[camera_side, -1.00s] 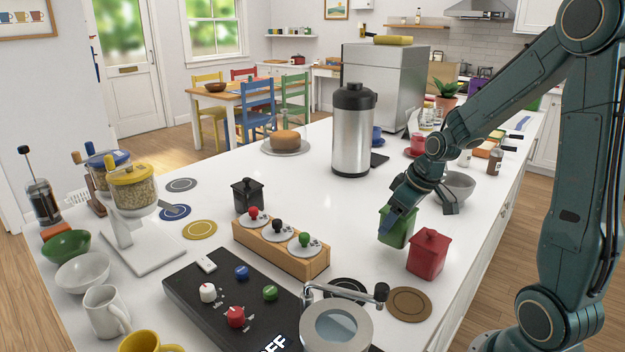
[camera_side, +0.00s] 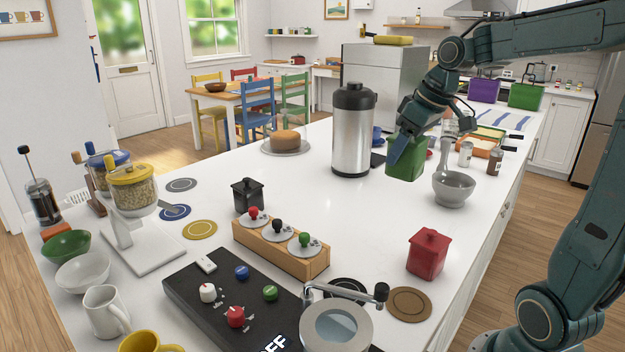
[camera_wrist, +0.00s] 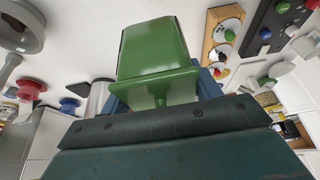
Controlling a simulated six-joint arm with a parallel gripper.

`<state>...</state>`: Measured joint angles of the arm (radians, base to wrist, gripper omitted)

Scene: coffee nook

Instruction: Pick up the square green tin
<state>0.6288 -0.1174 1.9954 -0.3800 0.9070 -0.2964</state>
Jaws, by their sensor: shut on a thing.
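The square green tin (camera_side: 405,163) is held up above the white counter, to the right of the steel urn in the side view. My gripper (camera_side: 404,146) is shut on it, and its blue fingers lie along the tin's sides. In the wrist view the green tin (camera_wrist: 155,52) fills the upper middle, with its lid toward me and a blue finger (camera_wrist: 208,84) beside it. The tin's lower end is clear of the counter.
A red square tin (camera_side: 427,254) stands at the front right. A grey mortar bowl (camera_side: 453,190) stands right of the held tin, and the steel urn (camera_side: 352,135) left of it. A wooden rack (camera_side: 281,250) with several tampers stands front centre. The counter between them is clear.

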